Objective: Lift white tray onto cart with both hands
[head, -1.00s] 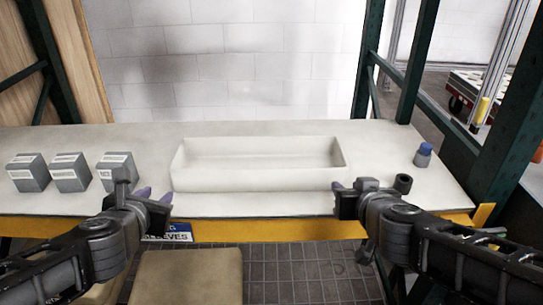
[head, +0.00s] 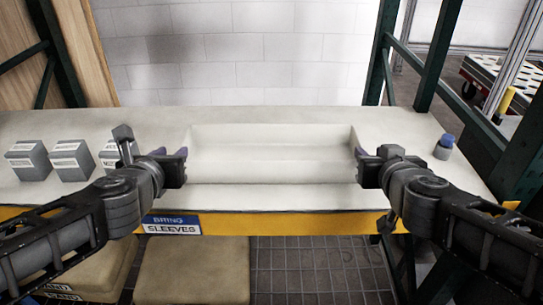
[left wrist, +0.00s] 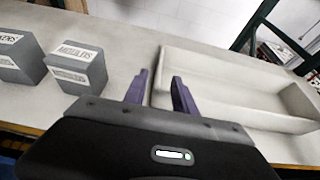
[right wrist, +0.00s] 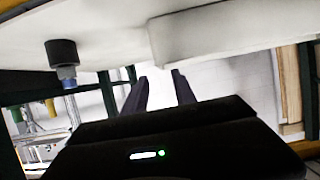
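The white tray (head: 270,168), long and open-topped, sits on the shelf surface. My left gripper (head: 176,153) is open at its left end; in the left wrist view, the open fingers (left wrist: 160,90) appear on either side of the tray's left wall (left wrist: 157,68). My right gripper (head: 368,153) is open at the tray's right end; in the right wrist view its fingers (right wrist: 160,92) are apart, close to the tray's end (right wrist: 215,32). Contact cannot be told. A low cart-like platform with a pale, round-patterned top (head: 497,78) stands beyond the rack at upper right.
Several grey labelled boxes (head: 70,160) stand on the shelf (head: 240,198) left of the tray. A small blue-capped container (head: 444,148) stands to its right. Green rack posts (head: 381,52) rise behind and at right. Tan boxes (head: 190,268) lie below.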

